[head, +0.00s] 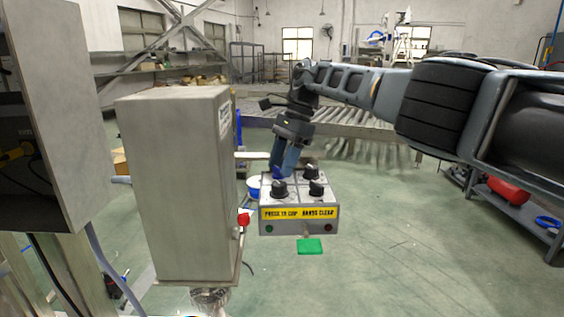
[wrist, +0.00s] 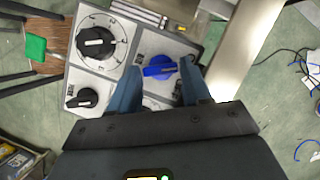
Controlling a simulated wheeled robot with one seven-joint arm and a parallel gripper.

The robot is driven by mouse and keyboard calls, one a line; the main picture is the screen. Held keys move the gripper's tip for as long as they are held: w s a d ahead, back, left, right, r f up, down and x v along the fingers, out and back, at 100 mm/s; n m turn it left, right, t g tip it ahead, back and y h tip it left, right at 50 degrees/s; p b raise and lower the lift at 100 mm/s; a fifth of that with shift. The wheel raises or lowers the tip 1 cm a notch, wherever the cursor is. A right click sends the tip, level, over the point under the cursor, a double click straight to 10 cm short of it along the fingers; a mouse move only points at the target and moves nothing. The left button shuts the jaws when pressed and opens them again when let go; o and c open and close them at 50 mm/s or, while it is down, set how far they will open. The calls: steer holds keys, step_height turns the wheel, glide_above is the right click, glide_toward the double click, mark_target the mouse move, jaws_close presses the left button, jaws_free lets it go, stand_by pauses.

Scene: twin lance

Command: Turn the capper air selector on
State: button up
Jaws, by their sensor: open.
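A grey control box (head: 298,214) with a yellow "hands clear" label has black knobs on its sloped top. In the wrist view the box top shows a large black knob (wrist: 95,42) with a round dial, a small black knob (wrist: 82,98) and a blue knob (wrist: 160,68). The blue knob's bar lies roughly crosswise, slightly tilted. The small labels are unreadable, so I cannot tell which is the capper air selector. My gripper (wrist: 160,76) is open and empty, its fingers spread to either side of the blue knob. Contact cannot be told. My gripper (head: 284,165) hides the box's back left corner in the head view.
A tall grey cabinet (head: 170,185) with a red button (head: 243,219) stands close left of the box. A green pad (head: 310,246) lies below its front. A conveyor (head: 345,130) runs behind. Floor right of the box is clear.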

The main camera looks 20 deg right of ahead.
steer(key=shift+m, duration=0.4)
